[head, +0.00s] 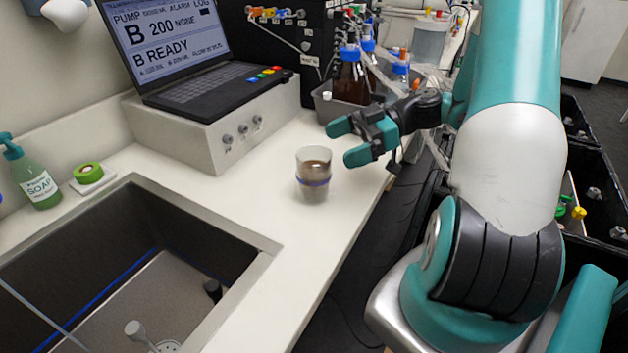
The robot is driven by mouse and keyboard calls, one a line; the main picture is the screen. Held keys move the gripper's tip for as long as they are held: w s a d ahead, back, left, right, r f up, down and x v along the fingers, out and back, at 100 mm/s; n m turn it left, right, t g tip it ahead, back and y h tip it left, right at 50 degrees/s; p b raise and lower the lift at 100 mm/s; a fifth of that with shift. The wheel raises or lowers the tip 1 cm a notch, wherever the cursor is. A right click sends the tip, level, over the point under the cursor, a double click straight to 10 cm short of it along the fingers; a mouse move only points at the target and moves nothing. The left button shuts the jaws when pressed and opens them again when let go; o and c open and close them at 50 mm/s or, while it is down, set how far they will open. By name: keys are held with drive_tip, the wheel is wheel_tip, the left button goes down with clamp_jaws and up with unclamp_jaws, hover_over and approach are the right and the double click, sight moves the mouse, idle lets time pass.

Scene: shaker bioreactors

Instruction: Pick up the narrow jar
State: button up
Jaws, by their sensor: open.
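The narrow jar (313,175) stands upright on the white counter. It is a small clear vessel with brownish contents and a blue band around its middle. My gripper (346,143) reaches in from the right, with its two teal-tipped fingers apart and pointing left. It is above and to the right of the jar in the picture. The fingers look empty, and I see a gap between the nearer finger and the jar. Whether the fingertips are level with the jar's rim is hard to tell from this view.
A laptop (190,50) sits on a grey box (215,130). Brown bottles (350,80) stand in a tray behind my gripper. The counter around the jar is clear.

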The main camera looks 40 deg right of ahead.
sight(314, 155)
drive_tip(key=p+x, duration=0.1)
drive_tip(key=x, duration=0.5)
drive_tip(key=shift+w+a+f+p, duration=0.1)
drive_tip(key=shift+w+f+p, duration=0.2)
drive_tip(key=shift+w+p, duration=0.1)
drive_tip(key=shift+c, duration=0.2)
drive_tip(key=c, duration=1.1)
drive_tip(key=shift+c, duration=0.6)
drive_tip(key=shift+r, duration=0.1)
